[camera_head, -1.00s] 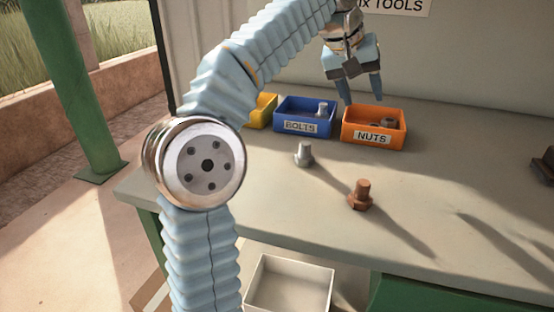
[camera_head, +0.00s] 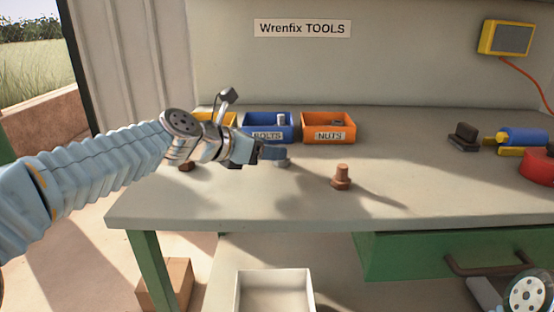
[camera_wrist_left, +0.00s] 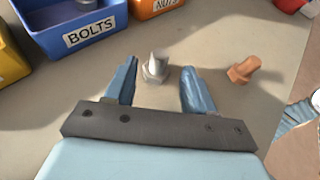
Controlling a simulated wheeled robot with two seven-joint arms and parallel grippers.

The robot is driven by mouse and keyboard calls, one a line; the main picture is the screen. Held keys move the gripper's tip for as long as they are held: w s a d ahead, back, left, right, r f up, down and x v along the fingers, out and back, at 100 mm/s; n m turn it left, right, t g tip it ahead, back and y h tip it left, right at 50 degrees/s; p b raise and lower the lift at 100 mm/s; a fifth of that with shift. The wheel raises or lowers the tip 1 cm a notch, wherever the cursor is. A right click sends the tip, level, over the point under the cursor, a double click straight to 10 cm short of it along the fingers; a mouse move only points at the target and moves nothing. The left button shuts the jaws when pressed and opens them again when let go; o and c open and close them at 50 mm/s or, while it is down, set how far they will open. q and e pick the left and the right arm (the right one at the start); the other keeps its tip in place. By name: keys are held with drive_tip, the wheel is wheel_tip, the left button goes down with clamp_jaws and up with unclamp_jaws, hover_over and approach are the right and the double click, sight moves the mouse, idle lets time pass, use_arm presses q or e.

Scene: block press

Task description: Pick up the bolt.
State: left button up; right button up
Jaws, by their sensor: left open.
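A silver-grey bolt (camera_wrist_left: 155,66) stands upright on its head on the bench, between and just beyond the fingertips of my left gripper (camera_wrist_left: 159,75) in the left wrist view. In the head view this bolt (camera_head: 282,163) is mostly hidden behind the fingers of my left gripper (camera_head: 274,153). The gripper is open and empty, and reaches in from the left, low over the bench. A rusty brown bolt (camera_head: 342,178) stands to the right, and it also shows in the left wrist view (camera_wrist_left: 243,69), outside the right finger. My right gripper is not in view.
A blue BOLTS bin (camera_head: 267,134) holding a grey piece and an orange NUTS bin (camera_head: 330,134) stand behind. A yellow bin (camera_head: 220,119) and a small brown piece (camera_head: 187,166) are near my left arm. Dark, blue and red items lie at the right. The bench front is clear.

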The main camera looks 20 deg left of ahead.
sight(285, 163)
use_arm(q)
drive_tip(key=x, duration=0.7)
drive_tip(key=shift+w, duration=0.1)
clamp_jaws()
